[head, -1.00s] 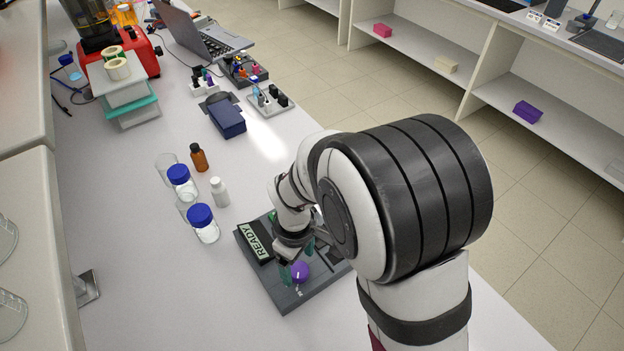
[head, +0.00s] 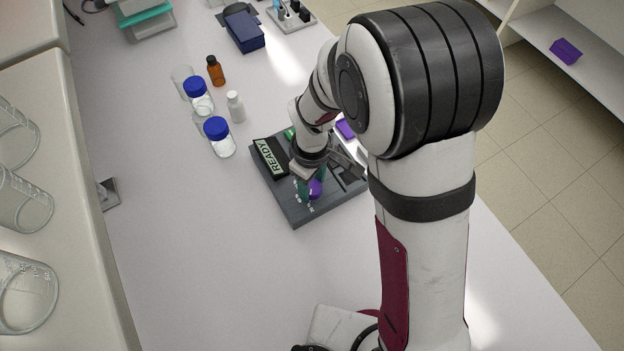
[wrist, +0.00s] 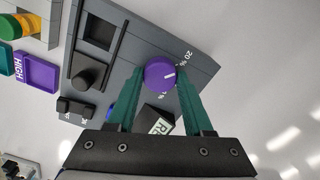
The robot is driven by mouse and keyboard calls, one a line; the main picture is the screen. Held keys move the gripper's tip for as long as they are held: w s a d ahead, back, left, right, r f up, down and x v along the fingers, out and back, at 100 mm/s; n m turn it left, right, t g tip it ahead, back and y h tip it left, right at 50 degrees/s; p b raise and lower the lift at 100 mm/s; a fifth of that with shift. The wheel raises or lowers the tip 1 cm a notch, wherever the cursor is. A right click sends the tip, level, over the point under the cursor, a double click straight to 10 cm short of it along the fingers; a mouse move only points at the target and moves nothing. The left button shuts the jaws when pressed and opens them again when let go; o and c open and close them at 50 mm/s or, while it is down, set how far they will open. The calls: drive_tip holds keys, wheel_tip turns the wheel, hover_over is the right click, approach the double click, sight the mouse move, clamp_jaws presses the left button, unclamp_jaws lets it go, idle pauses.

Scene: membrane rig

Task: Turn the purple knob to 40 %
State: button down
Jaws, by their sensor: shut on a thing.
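The purple knob (wrist: 160,73) sits on a dark grey panel (wrist: 135,38) in the wrist view. The white line on its top points right in that view. A "20 %" mark lies to its upper right; another % mark below it is partly hidden. My gripper (wrist: 160,79) has its green fingers on either side of the knob and is shut on it. In the head view the purple knob (head: 315,188) shows partly behind my gripper (head: 312,182). The panel's display (head: 269,157) reads READY.
Blue-capped jars (head: 219,137), a white bottle (head: 235,107) and a brown bottle (head: 215,70) stand left of the panel. The bench in front is clear.

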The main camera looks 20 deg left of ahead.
drive_tip(key=shift+m, duration=0.3)
drive_tip(key=m, duration=0.4)
drive_tip(key=shift+m, duration=2.5)
drive_tip(key=shift+c, duration=1.5)
unclamp_jaws()
